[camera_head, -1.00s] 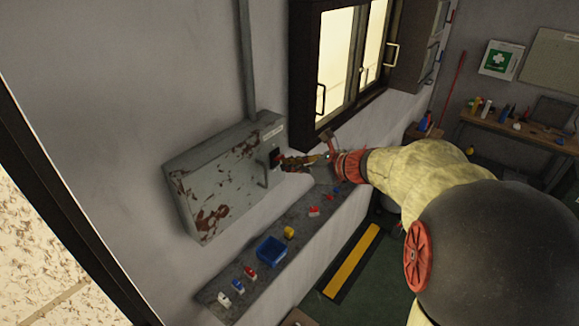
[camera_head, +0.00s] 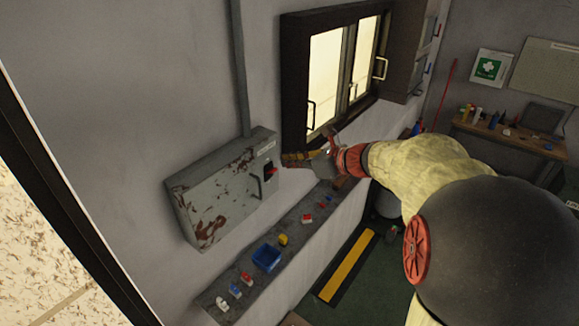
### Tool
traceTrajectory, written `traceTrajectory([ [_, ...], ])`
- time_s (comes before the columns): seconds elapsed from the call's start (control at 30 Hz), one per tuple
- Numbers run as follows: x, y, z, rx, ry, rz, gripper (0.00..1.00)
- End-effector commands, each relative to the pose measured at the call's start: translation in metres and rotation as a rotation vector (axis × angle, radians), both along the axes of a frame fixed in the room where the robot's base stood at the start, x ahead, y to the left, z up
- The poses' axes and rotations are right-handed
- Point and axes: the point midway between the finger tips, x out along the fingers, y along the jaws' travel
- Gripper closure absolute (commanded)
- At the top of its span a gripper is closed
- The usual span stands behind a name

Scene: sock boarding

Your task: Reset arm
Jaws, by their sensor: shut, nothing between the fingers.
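My gripper (camera_head: 293,159) is shut and empty, at the end of my arm, which reaches in from the right. It is in the air just right of a grey metal box (camera_head: 215,197) with rust patches, fixed to the wall. The box has a red and black switch (camera_head: 270,168) on its right side and a handle on its front. A gap shows between my fingers and the switch. The fingers are small in this view.
Below the box a wall shelf (camera_head: 305,237) holds a blue bin (camera_head: 266,257) and several small red, blue, white and yellow items. A window (camera_head: 342,70) with handles is behind my gripper. A workbench (camera_head: 510,137) stands at the back right.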

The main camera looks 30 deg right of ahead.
Motion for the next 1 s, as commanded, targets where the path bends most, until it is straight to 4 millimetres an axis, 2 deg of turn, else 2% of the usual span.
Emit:
traceTrajectory([
  [0.03,0.001,-0.001,0.010,0.000,0.001,0.001,1.00],
  [0.2,0.002,-0.002,0.017,0.001,0.004,0.002,1.00],
  [0.8,0.002,-0.002,0.016,-0.007,0.002,0.007,1.00],
  [0.93,0.001,-0.002,0.014,-0.085,-0.021,0.048,1.00],
  [1.0,-0.005,0.001,0.003,-0.181,-0.020,0.111,1.00],
])
